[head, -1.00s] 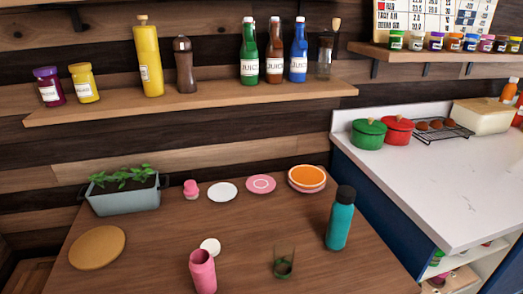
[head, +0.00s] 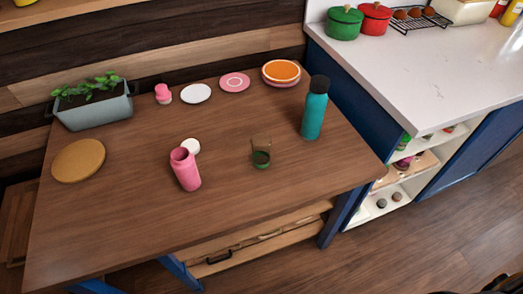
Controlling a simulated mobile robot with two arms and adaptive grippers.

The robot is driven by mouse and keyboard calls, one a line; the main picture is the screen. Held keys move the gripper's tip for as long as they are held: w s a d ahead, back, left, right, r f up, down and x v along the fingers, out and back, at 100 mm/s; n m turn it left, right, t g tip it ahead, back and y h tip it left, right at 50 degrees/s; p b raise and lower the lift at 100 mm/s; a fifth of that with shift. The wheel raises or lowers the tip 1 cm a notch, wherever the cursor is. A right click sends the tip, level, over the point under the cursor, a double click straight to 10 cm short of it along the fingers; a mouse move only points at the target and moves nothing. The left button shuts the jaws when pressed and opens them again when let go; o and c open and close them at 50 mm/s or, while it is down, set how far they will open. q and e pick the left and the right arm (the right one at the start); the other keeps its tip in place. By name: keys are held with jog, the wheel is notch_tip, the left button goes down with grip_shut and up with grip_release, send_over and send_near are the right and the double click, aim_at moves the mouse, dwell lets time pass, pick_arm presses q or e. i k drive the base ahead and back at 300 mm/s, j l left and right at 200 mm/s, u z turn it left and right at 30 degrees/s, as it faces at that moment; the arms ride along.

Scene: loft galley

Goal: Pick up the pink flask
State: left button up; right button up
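A smaller pink item (head: 163,94) stands at the back of the table, by the planter. Neither of my grippers can be made out in the head view. A dark shape shows at the bottom right corner, too cut off to identify.
A teal bottle (head: 314,108) with a black cap and a glass with green contents (head: 261,152) stand right of the flask. A round wooden board (head: 78,160), planter (head: 94,107) and plates (head: 281,73) are around the edges. The front of the table is clear.

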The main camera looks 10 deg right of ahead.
aim_at(182, 162)
jog(key=l+u, duration=0.2)
jog(key=l, duration=0.25)
jog(key=l+u, duration=0.2)
jog(key=l, duration=0.2)
jog(key=k+l+u, duration=0.1)
jog(key=l+u, duration=0.15)
jog(key=l, duration=0.15)
jog(key=k+l+u, duration=0.2)
jog(key=l, duration=0.25)
jog(key=l+u, duration=0.2)
jog(key=l, duration=0.2)
jog(key=k, duration=0.05)
